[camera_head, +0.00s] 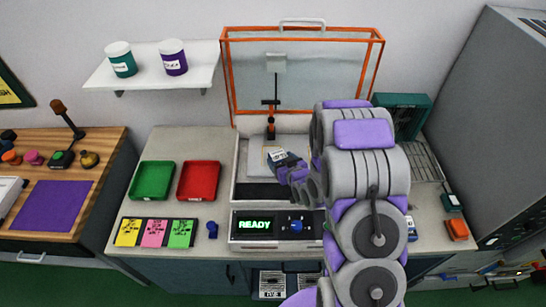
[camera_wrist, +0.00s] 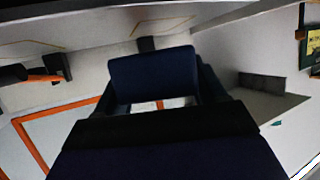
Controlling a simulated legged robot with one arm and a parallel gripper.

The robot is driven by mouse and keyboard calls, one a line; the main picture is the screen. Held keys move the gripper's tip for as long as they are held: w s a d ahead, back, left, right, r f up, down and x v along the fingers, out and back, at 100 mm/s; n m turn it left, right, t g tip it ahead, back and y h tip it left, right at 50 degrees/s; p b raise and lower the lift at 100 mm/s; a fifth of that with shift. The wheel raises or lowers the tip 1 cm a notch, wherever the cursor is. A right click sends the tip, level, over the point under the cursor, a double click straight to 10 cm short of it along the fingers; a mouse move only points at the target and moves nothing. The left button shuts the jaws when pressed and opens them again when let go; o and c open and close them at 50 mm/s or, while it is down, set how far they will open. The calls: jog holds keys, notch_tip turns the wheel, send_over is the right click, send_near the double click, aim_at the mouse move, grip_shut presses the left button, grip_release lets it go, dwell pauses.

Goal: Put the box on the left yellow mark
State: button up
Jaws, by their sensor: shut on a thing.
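My gripper (camera_head: 289,170) is shut on a small dark blue box (camera_head: 281,158) with a white label. It holds the box over the pale plate of the machine in the middle of the bench. I cannot tell whether the box touches the plate. In the wrist view a dark blue block (camera_wrist: 152,76), seemingly the box, sits straight ahead. Thin yellow outlines, one of them a yellow mark (camera_wrist: 165,24), show on a pale surface at the top of that view. My arm hides the machine's right side. The yellow marks are not clear in the head view.
An orange-framed clear cover (camera_head: 228,80) stands open behind the machine. The machine's front panel (camera_head: 255,225) reads READY. A green tray (camera_head: 152,181) and a red tray (camera_head: 199,181) lie to the left. A shelf (camera_head: 195,80) with two jars hangs above. A grey cabinet (camera_head: 490,120) bounds the right.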

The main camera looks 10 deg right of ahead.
jog(key=shift+w+a+f+b, duration=0.1)
jog(key=shift+w+a+b, duration=0.1)
jog(key=shift+b, duration=0.6)
jog(key=w, duration=0.5)
jog(key=w+a, duration=0.1)
jog(key=w, duration=0.1)
jog(key=shift+w+a+r+b, duration=0.1)
jog(key=shift+w+r+b, duration=0.1)
jog(key=shift+w+b, duration=0.15)
jog(key=shift+a+f+b, duration=0.2)
jog(key=shift+f+b, duration=0.25)
jog(key=shift+f, duration=1.4)
jog(key=shift+r, duration=0.1)
jog(key=shift+s, duration=0.1)
jog(key=o, duration=1.1)
jog(key=shift+d, duration=0.1)
jog(key=shift+o, duration=0.2)
jog(key=shift+s, duration=0.1)
